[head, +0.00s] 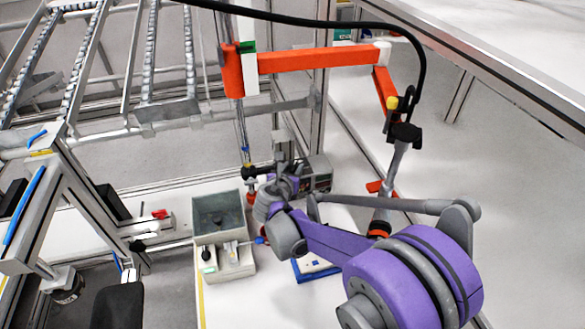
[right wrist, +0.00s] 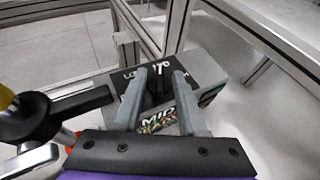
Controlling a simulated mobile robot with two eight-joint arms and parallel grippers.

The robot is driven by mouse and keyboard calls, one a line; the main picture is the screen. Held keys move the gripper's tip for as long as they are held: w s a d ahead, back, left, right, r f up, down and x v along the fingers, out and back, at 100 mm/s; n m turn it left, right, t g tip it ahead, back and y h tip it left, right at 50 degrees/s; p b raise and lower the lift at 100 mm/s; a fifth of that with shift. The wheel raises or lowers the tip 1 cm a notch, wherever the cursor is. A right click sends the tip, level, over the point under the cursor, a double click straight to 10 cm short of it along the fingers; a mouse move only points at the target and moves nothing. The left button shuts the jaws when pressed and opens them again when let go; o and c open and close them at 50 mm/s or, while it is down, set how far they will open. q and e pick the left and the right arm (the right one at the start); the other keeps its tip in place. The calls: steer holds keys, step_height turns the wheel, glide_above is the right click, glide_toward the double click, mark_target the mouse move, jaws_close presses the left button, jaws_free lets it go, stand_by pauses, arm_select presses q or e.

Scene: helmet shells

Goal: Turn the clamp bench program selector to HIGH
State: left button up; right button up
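The clamp bench program selector shows in the right wrist view as a dark knob (right wrist: 159,86) on a black panel of a grey box. Part of a label starting "LO" is at its left, and "MID" is printed below it. No HIGH label is readable. My right gripper (right wrist: 161,73) has one grey finger on each side of the knob, apart from each other; contact with the knob is not clear. In the head view the box (head: 319,172) stands at the back of the bench, partly hidden by my purple right arm and gripper. My left gripper is not in view.
An orange jointed arm (head: 312,60) with a hanging tool (head: 404,134) reaches over the bench. A grey bin (head: 219,214) and a blue-edged tray (head: 314,266) lie near my right arm. Aluminium posts stand close behind the box.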

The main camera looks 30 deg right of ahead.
jaws_close()
steer(key=shift+g, duration=0.3)
steer(key=shift+w+a+f+m+g+h, duration=0.1)
steer(key=shift+w+a+m+g+h, duration=0.1)
steer(key=shift+m+g+h, duration=0.6)
steer(key=shift+w+m+g+h+b, duration=0.1)
steer(key=shift+m+g+h+b, duration=0.45)
steer(key=shift+m+g+h, duration=0.8)
steer(key=shift+m+y, duration=0.25)
steer(key=shift+y, duration=0.2)
steer(key=shift+o, duration=0.7)
jaws_free()
steer(key=shift+t, duration=0.25)
